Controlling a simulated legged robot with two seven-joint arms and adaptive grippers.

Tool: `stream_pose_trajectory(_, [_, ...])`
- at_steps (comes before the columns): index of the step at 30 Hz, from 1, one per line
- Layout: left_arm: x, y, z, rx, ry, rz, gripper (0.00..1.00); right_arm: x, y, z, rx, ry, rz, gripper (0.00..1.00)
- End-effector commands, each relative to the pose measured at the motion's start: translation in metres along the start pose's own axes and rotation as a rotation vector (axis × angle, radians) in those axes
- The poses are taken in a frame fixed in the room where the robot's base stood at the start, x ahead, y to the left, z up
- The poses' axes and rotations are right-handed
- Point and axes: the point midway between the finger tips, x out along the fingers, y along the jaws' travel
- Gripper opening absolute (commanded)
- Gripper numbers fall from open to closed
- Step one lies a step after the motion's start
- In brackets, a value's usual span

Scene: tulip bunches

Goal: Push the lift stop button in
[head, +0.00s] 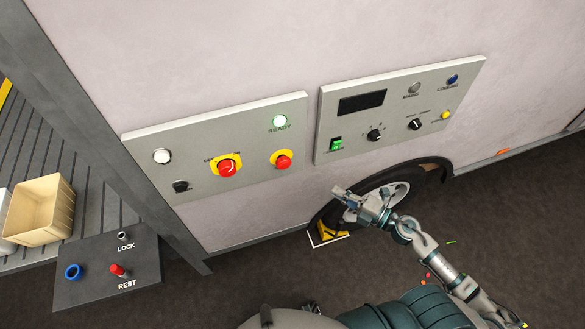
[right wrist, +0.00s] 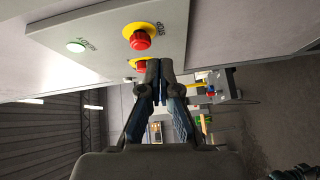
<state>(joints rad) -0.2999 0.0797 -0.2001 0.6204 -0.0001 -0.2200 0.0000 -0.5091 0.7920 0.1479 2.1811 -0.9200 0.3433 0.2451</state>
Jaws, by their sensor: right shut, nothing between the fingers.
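The left grey panel (head: 205,190) on the pale wall carries a red mushroom button on a yellow disc (head: 283,160) at its right end. The same button (right wrist: 140,40) shows in the right wrist view, standing out, with small text beside it that seems to read STOP. My right gripper (head: 341,192) is shut and empty, below and to the right of the button in the head view, apart from it. In the right wrist view its closed fingertips (right wrist: 159,66) are just below the button's image. My left gripper is not in view.
A second panel (head: 400,108) with knobs and a display is to the right. A wheel (head: 385,196) and yellow chock (head: 330,230) are below.

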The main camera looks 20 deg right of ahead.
Motion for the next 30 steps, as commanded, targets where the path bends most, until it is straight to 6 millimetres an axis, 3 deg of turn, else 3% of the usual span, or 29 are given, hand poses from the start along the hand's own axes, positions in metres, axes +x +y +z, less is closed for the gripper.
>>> stream_pose_trajectory(3, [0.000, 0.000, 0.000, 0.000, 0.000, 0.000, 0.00, 0.003, 0.025, -0.036, -0.093, 0.102, 0.000, 0.00])
stream_pose_trajectory(7, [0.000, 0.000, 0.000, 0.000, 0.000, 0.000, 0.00, 0.003, 0.035, -0.053, -0.138, 0.148, 0.000, 0.00])
stream_pose_trajectory(20, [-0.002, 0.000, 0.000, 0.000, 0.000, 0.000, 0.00, 0.007, 0.037, -0.055, -0.141, 0.152, 0.001, 0.00])
stream_pose_trajectory(30, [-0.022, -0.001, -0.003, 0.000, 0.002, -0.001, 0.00, 0.056, 0.041, -0.062, -0.144, 0.151, 0.004, 0.00])
